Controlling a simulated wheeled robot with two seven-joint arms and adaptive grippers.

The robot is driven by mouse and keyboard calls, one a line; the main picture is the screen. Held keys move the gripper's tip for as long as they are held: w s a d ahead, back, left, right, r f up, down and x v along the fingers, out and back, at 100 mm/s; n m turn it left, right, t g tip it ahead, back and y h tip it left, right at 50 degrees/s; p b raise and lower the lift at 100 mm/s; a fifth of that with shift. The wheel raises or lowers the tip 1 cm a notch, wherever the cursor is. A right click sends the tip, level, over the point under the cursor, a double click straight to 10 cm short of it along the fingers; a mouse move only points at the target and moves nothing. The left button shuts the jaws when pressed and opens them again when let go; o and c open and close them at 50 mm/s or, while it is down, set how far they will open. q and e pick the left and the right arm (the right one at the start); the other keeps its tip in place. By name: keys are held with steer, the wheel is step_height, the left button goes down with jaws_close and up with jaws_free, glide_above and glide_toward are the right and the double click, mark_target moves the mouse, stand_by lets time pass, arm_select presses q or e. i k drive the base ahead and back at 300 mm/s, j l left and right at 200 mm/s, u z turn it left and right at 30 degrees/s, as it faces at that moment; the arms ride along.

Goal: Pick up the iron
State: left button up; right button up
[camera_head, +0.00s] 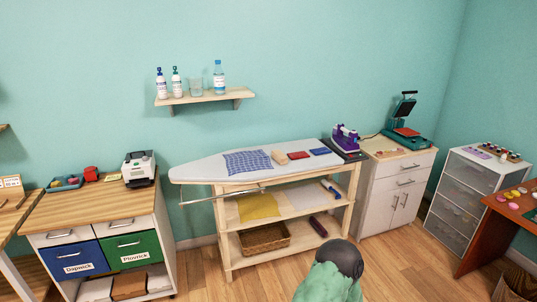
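The purple and white iron (345,137) is at the right end of the ironing board (205,169). It appears to rest on a dark pad (350,154) there. Neither of my grippers is in view, so nothing of mine is seen touching the iron.
A blue checked cloth (248,162), a tan block and small red and blue pieces lie on the board. A white cabinet (400,190) with a heat press (405,125) stands to the right, a wooden-topped cabinet (95,208) to the left. A shelf (205,97) hangs above.

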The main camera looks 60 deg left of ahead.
mark_target(345, 143)
steer(key=u, duration=1.6)
